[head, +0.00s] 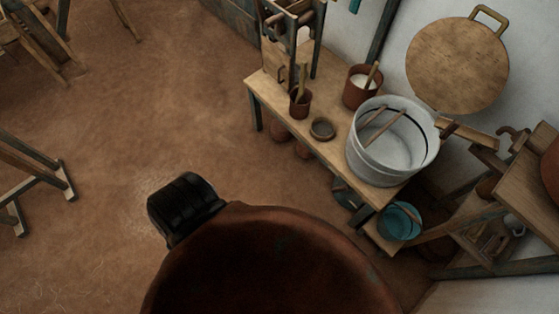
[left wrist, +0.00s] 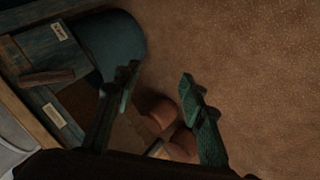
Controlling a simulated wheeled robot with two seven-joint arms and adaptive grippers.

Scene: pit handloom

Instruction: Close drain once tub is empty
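A pale grey metal tub (head: 362,160) stands on the wooden bench (head: 335,150) at the right of the head view. Thin wooden sticks lie across or inside it. Its interior looks pale, and I cannot tell whether it holds liquid. No drain or plug can be made out. A teal bucket (head: 398,222) sits below the tub near the bench end. In the left wrist view my left gripper (left wrist: 158,75) has its two teal fingers spread apart with nothing between them, above the floor beside the bench. My right gripper is not in view.
On the bench are a cup (head: 300,105), a small dark bowl (head: 322,129) and a reddish pot (head: 361,88) of white stuff. Clay pots (left wrist: 157,113) stand on the floor. A round board (head: 457,65) is against the wall. Floor left of the bench is open.

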